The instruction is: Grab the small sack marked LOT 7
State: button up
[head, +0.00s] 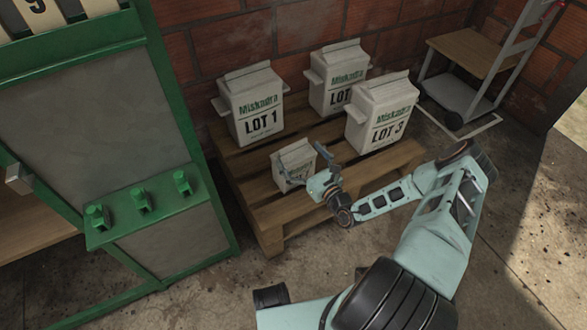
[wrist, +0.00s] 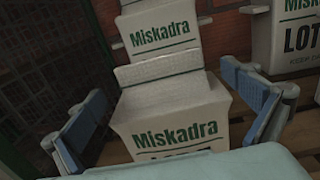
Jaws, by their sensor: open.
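The small off-white sack (head: 296,158) stands upright at the front of the wooden pallet, smaller than the sacks behind it. In the wrist view the small sack (wrist: 175,110) fills the middle, with "Miskadra" in green; the lot line below is mostly covered by my gripper's body, so its number cannot be read. My gripper (head: 308,170) is at the sack, open. In the wrist view its blue-grey fingers stand on either side of the sack (wrist: 170,118), with visible gaps at both sides. Nothing is held.
Larger sacks LOT 1 (head: 251,105), LOT 3 (head: 382,115) and another LOT sack (head: 337,78), its number covered, stand behind on the pallet (head: 245,180). A green-framed machine (head: 160,200) is at left. Brick walls close the back.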

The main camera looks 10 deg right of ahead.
aim_at(294, 149)
jog(key=x, duration=0.3)
jog(key=shift+f+b, duration=0.1)
jog(key=shift+b, duration=0.3)
jog(key=c, duration=2)
jog(key=shift+c, duration=0.9)
jog(key=shift+r, duration=0.2)
